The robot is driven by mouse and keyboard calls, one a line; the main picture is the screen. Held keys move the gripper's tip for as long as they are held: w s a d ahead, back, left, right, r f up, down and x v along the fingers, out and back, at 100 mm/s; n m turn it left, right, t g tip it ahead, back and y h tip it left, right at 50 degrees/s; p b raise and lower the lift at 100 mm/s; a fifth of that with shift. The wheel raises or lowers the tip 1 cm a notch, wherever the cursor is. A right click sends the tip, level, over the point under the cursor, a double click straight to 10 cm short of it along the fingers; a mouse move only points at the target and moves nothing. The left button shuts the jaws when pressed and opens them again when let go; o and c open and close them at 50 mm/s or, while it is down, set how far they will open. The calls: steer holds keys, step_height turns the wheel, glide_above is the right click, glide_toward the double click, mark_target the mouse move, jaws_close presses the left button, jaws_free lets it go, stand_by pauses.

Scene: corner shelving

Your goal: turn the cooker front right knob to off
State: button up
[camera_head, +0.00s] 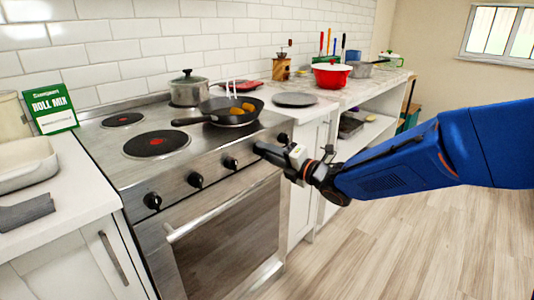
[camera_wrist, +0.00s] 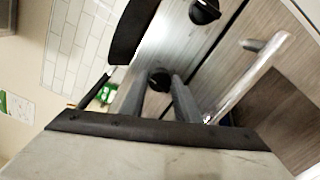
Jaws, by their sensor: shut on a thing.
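The cooker (camera_head: 245,185) is a steel range with black knobs along its front panel. My gripper (camera_head: 262,151) reaches in from the right to the right part of that panel. In the wrist view my gripper (camera_wrist: 160,92) has its two fingers on either side of a black cooker knob (camera_wrist: 160,79), shut on it. Another knob (camera_wrist: 204,11) shows in the wrist view. Left of my gripper are three free knobs, the nearest one (camera_head: 230,163); one more (camera_head: 283,138) is just beyond it.
A frying pan (camera_head: 232,118) with food and a lidded pot (camera_head: 189,92) stand on the hob. The oven handle (camera_head: 215,208) juts out below the knobs. A red pot (camera_head: 331,75) stands on the counter further right. The floor in front is clear.

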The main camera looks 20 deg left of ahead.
steer(key=shift+f+n, duration=0.1)
steer(key=shift+n, duration=0.6)
steer(key=o, duration=1)
steer(key=shift+o, duration=0.2)
steer(key=v, duration=1.7)
steer(key=shift+d, duration=0.25)
